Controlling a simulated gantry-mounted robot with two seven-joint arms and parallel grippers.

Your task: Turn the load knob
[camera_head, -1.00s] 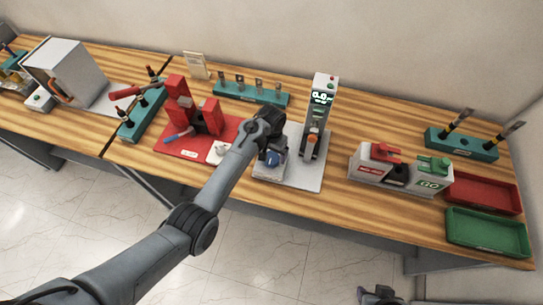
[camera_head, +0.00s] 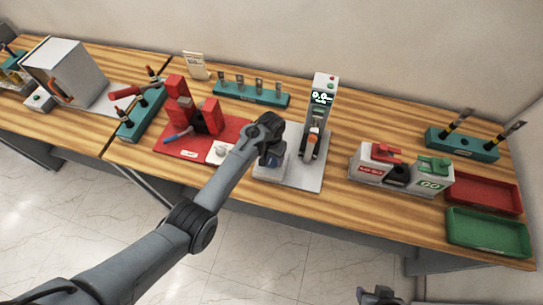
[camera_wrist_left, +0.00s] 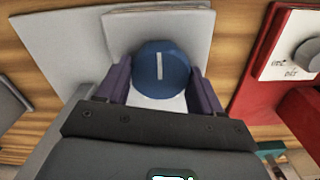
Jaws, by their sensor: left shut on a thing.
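The load knob (camera_wrist_left: 161,68) is a round blue knob with a white line on its face, on a light grey box (camera_head: 266,174) at the front of a grey base plate. My left gripper (camera_wrist_left: 163,84) has its two purple fingers around the knob, one on each side, and is shut on it. In the wrist view the white line runs nearly straight up and down. In the head view the left gripper (camera_head: 271,158) comes down over the box and mostly hides the knob. My right gripper (camera_head: 378,295) is partly visible at the bottom edge; its jaws are unclear.
Behind the knob stands a grey tester column (camera_head: 318,115) with a lit display and an orange-tipped part. A red fixture (camera_head: 200,125) is on the left. GO and NO-GO boxes (camera_head: 400,170), a red tray (camera_head: 481,194) and a green tray (camera_head: 487,233) are on the right.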

